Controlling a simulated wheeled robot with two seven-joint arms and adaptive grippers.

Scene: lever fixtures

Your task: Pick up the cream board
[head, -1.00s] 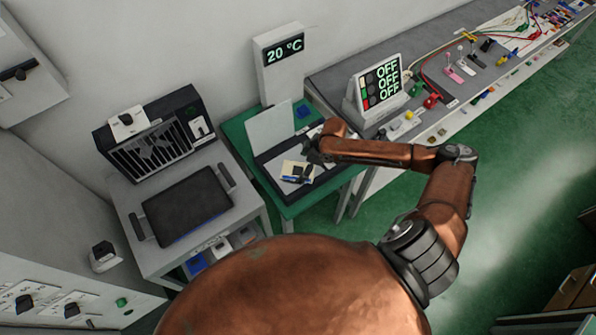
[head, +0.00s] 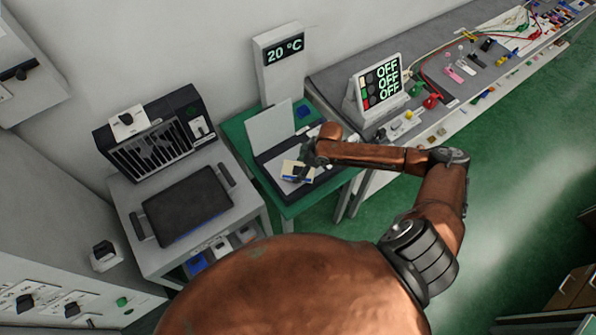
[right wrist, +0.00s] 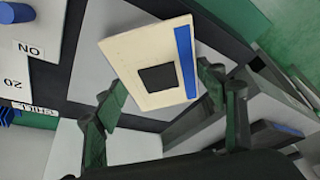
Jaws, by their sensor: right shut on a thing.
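The cream board (head: 289,167) is a small flat plate over the grey plate of the dark-framed station on the green table. The right wrist view shows the cream board (right wrist: 133,50) with a blue strip along one edge and a black square on its face. My right gripper (head: 302,172) is shut on the board, with one green-padded finger on each side in the wrist view. The arm partly hides the board in the head view. I cannot tell how far it is above the plate. My left gripper is not in view.
A green table (head: 237,131) carries the station, with a raised light panel (head: 270,128) behind and a 20 °C display (head: 283,50). A sign reading OFF (head: 378,88) stands at right. A dark-topped unit (head: 186,207) is at left. Green floor lies in front.

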